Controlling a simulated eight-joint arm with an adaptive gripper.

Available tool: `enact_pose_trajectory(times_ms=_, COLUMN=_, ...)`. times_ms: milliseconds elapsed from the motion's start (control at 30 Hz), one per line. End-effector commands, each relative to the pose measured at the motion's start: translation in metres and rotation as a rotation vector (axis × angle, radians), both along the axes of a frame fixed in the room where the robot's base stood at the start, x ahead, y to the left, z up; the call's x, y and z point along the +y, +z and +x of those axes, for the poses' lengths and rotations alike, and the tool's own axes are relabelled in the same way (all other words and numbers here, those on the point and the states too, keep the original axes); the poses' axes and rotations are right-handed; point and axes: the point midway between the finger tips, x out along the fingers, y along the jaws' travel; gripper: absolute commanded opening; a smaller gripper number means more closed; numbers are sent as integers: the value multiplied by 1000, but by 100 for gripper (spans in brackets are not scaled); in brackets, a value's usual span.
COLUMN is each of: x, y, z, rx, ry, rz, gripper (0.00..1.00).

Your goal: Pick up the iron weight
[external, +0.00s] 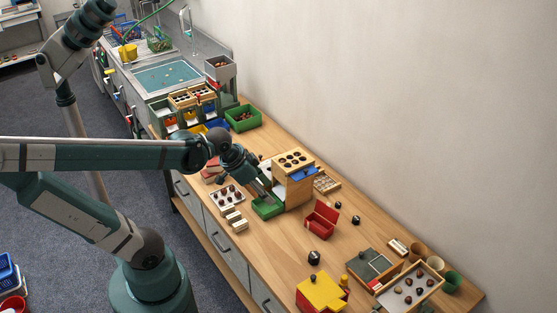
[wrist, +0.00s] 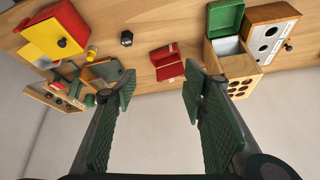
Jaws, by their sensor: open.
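A small dark block (external: 314,257), which looks like the iron weight, stands on the wooden table between the yellow box and the red box. It also shows in the wrist view (wrist: 126,38), beyond the fingertips and up to the left. My gripper (external: 266,194) is over the green tray by the wooden cabinet, apart from the dark block. In the wrist view its two green-padded fingers (wrist: 158,86) are spread wide with nothing between them. Two smaller dark pieces (external: 356,219) lie near the wall; their kind is too small to tell.
The open red box (external: 320,219) stands between the wooden cabinet (external: 291,190) and the dark block. The yellow box (external: 318,295) is at the front. A green tray (external: 270,210) lies below my gripper. Bare table surrounds the dark block.

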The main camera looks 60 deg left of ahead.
Motion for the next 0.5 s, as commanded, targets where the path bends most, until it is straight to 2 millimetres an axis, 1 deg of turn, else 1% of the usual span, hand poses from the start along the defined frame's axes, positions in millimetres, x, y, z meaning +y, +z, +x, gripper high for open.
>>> enact_pose_trajectory(times_ms=33, x=-2, y=-3, z=6, rx=8, ry=-25, rz=6, gripper=43)
enact_pose_trajectory(times_ms=500, x=-27, y=-40, z=45, rx=89, ry=-295, rz=55, gripper=43)
